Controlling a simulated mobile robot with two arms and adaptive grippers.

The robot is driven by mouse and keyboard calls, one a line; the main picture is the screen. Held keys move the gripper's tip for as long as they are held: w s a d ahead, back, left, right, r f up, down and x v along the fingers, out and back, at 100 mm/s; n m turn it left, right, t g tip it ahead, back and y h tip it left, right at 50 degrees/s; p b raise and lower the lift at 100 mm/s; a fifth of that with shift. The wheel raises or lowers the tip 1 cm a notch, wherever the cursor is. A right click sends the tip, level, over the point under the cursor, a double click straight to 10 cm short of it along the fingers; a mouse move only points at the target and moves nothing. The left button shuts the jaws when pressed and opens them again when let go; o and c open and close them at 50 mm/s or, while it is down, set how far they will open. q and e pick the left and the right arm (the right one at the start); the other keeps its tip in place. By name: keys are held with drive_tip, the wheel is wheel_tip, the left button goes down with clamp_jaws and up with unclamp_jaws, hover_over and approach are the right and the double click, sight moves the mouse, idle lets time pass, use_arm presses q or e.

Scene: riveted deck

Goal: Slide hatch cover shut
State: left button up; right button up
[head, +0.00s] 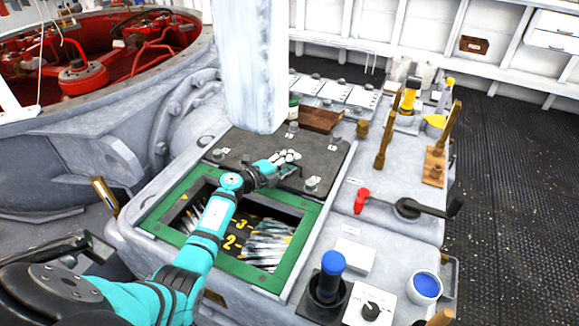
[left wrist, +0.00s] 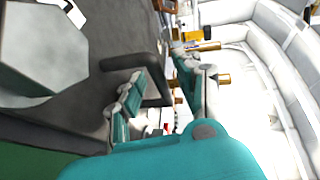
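The hatch cover (head: 240,149) is a dark grey plate lying behind the green-framed hatch opening (head: 188,252). The opening is uncovered, with yellow numbers and silvery, streaked surfaces visible inside. My left gripper (head: 292,157) is low over the right part of the cover. In the left wrist view, its two teal fingers (left wrist: 160,85) stand apart, with a dark bar-like handle (left wrist: 112,64) reaching toward the gap between them. I cannot tell whether the fingers touch the handle. My right gripper is not in view.
A white post (head: 250,65) rises behind the cover. Right of the hatch are a red-ended lever (head: 408,207), a blue-topped joystick (head: 333,263) and upright wooden-handled levers (head: 386,140).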

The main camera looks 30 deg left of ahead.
use_arm(q)
drive_tip(key=shift+c, duration=0.6)
drive_tip(key=c, duration=0.4)
clamp_jaws()
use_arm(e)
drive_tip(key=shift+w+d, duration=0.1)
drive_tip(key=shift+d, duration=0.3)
use_arm(q)
drive_tip(key=shift+f, duration=0.1)
